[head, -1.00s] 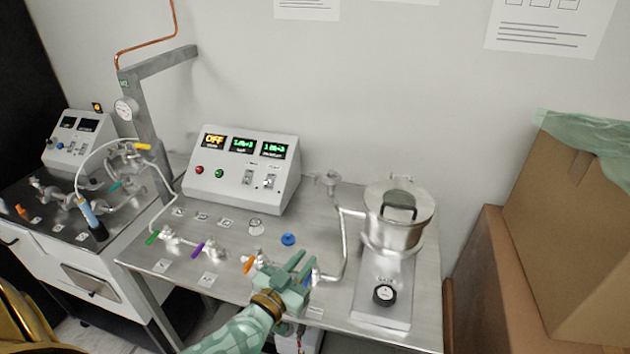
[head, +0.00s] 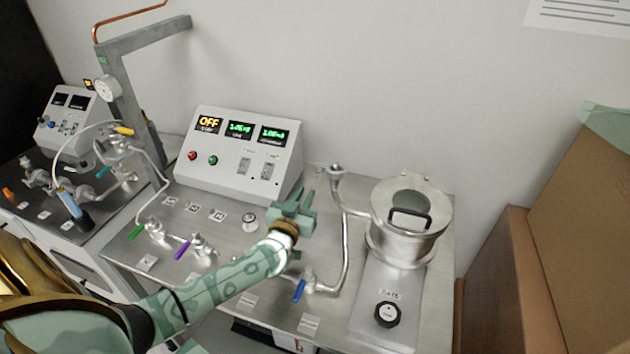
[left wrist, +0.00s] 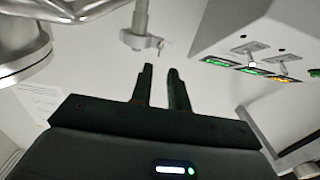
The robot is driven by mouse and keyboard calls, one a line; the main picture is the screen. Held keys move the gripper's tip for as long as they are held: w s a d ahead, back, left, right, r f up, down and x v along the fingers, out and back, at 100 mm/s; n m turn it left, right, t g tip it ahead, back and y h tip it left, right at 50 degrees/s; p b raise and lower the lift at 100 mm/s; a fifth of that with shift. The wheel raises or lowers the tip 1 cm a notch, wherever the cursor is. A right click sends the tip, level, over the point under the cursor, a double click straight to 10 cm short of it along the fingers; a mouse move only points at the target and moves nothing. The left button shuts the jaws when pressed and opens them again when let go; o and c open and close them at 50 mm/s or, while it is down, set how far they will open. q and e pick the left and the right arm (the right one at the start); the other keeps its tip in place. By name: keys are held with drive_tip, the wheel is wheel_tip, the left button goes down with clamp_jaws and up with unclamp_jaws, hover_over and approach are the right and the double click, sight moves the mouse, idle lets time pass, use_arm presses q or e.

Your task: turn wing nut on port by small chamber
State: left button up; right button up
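The small chamber (head: 395,240) is a silver lidded cylinder with a black handle, at the right of the steel bench. A pipe runs left from it to a port (head: 336,170) at the back. In the left wrist view the port's clamp (left wrist: 135,40) shows with a small wing nut (left wrist: 158,43) on its side, beyond my fingertips. My left gripper (head: 303,203) is in front and to the left of the port, apart from it. In the left wrist view its two dark fingers (left wrist: 161,72) stand a little apart with nothing between them. My right gripper is out of view.
A control box (head: 240,155) with lit displays stands close left of my gripper. A blue-handled valve (head: 299,291) and a black knob (head: 387,314) are in front. Cardboard boxes (head: 580,210) stand at the right. My arm covers part of the bench.

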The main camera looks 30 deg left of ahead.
sight(317, 174)
use_arm(q)
drive_tip(key=b+x, duration=0.2)
drive_tip(key=x, duration=0.6)
drive_tip(key=shift+d, duration=0.1)
clamp_jaws()
